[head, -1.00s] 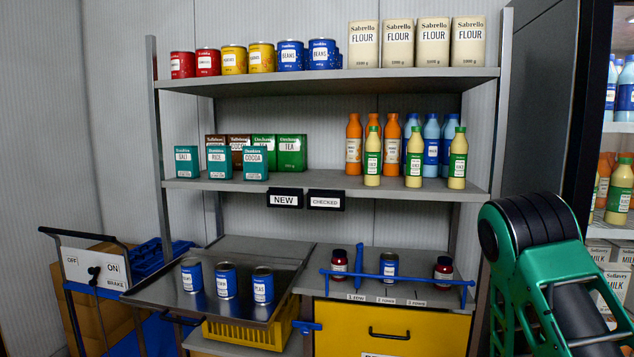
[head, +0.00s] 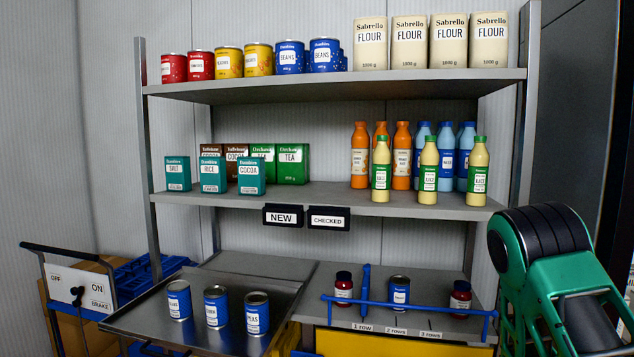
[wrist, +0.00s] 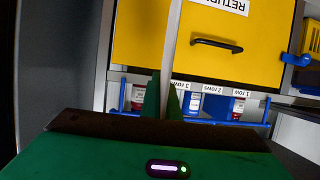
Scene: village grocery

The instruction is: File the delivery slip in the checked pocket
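The checked pocket (head: 329,226) is a small black holder with a white CHECKED label, on the front edge of the middle shelf in the head view. My gripper (wrist: 165,98) shows only in the wrist view, its green fingers close together. A thin pale strip, seen edge-on, stands between them and crosses in front of the yellow drawer; it appears to be the delivery slip (wrist: 173,45). Its face and any print are hidden. The gripper is well away from the pocket, which is out of the wrist view.
A black NEW pocket (head: 284,224) hangs just left of the checked one. Bottles and boxes stand on the middle shelf (head: 330,199). Below are a tray (head: 135,322) with cans and a blue rail (head: 400,306) around jars. The yellow drawer (wrist: 255,65) fills much of the wrist view.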

